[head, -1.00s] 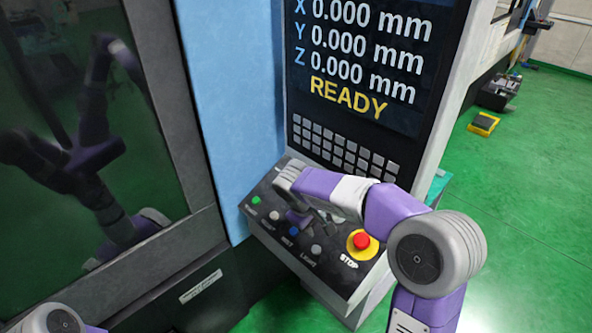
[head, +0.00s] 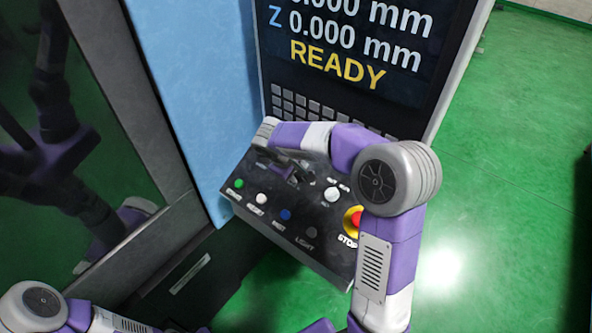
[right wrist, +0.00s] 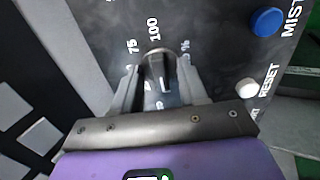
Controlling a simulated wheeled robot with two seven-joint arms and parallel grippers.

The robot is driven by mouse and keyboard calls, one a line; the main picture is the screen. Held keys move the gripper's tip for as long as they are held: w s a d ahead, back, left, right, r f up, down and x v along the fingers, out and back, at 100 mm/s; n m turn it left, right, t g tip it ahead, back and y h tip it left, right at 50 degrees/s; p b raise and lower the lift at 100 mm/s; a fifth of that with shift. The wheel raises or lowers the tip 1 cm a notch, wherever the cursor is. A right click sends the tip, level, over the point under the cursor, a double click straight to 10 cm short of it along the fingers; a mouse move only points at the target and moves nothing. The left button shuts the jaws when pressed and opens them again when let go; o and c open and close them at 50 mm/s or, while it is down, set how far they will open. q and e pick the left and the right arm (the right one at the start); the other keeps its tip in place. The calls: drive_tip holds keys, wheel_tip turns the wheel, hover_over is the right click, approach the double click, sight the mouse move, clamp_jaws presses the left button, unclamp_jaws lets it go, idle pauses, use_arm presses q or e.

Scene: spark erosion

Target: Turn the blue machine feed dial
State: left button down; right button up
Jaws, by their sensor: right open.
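The feed dial (right wrist: 160,70) is a dark round knob with a silvery top edge, on the blue machine's sloping black control panel (head: 262,222). Printed marks 75, 100 and % surround it in the right wrist view. My right gripper (right wrist: 158,84) is open, with one finger on each side of the dial. I cannot tell whether either finger touches it. In the head view the right gripper (head: 291,176) is low over the panel's back part, and the dial is largely hidden there. My left gripper is out of view; only part of its arm shows at lower left.
A green button (head: 238,184), white RESET button (head: 261,198), blue MIST button (head: 285,214) and grey LIGHT button (head: 311,232) line the panel's front. A white knob (head: 332,194) and red STOP button (head: 354,217) are at right. The screen (head: 365,50) reads READY.

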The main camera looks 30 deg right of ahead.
drive_tip(key=shift+s, duration=0.1)
clamp_jaws()
drive_tip(key=shift+f, duration=0.1)
